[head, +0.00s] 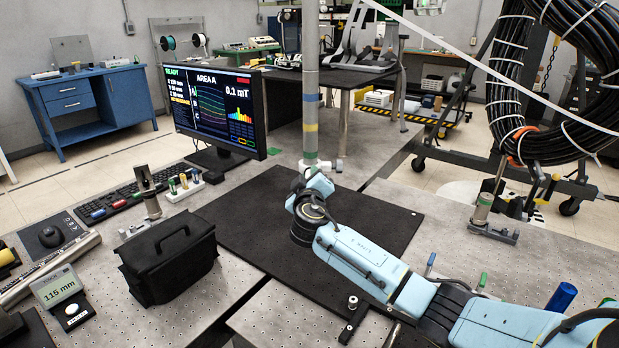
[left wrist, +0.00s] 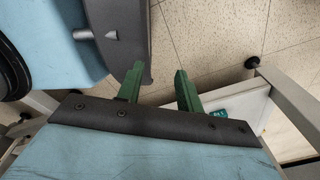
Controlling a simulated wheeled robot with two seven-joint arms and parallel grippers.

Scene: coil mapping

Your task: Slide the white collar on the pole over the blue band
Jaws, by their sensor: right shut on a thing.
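The grey pole (head: 310,60) stands upright in the head view, its top cut off by the frame. The blue band (head: 311,98) is on its middle part, with a yellow band (head: 310,128) below it. The white collar (head: 311,162) is low on the pole, below both bands and apart from the blue one. My right gripper (head: 321,166) is shut on the collar; its wrist partly hides the pole's foot. My left gripper (left wrist: 158,88) shows only in the left wrist view, its green fingers apart with nothing between them, over floor and a white frame.
A black bag (head: 168,262) stands left of the dark mat (head: 375,222). A monitor (head: 215,108) is left of the pole. A cable coil (head: 548,90) hangs at the right. The pole above the collar looks clear.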

